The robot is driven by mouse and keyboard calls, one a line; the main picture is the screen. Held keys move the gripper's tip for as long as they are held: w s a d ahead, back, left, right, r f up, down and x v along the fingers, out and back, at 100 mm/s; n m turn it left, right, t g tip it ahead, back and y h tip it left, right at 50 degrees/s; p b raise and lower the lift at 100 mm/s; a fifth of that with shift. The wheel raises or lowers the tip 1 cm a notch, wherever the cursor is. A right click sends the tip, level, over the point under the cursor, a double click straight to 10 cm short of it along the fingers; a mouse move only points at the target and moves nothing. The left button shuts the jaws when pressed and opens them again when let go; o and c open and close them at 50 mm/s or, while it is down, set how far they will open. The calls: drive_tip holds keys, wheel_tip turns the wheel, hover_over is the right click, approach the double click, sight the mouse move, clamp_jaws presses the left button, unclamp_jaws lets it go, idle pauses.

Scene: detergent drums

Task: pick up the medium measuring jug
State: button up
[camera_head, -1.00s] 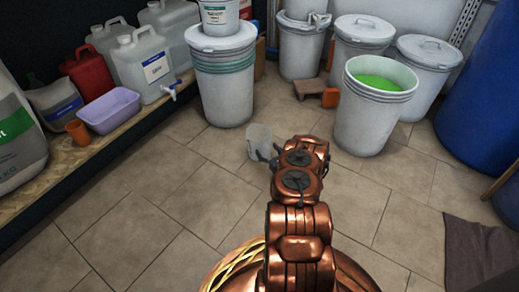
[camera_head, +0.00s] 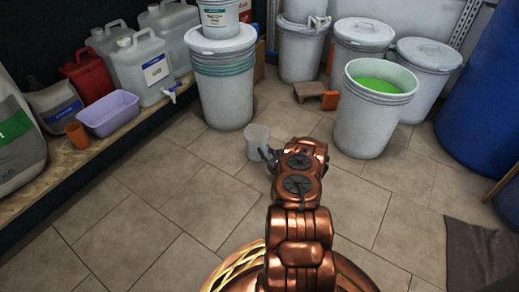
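A small pale, translucent jug (camera_head: 257,140) shows near the middle of the view, in front of the tall white drum. It looks upright. My gripper (camera_head: 268,158) is just right of the jug's lower part, at the far end of my copper-coloured arm. A dark finger shows close against the jug's right side. The rest of the gripper is hidden behind my wrist, so I cannot tell whether it grips the jug or whether the jug touches the floor.
A white drum (camera_head: 225,90) stands behind the jug. An open drum with green liquid (camera_head: 372,122) stands to the right, near a small brown step (camera_head: 315,91). A shelf at left holds canisters, a lilac tub (camera_head: 108,115) and an orange cup (camera_head: 77,133). The floor at left is clear.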

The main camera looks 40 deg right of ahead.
clamp_jaws()
idle(0.3)
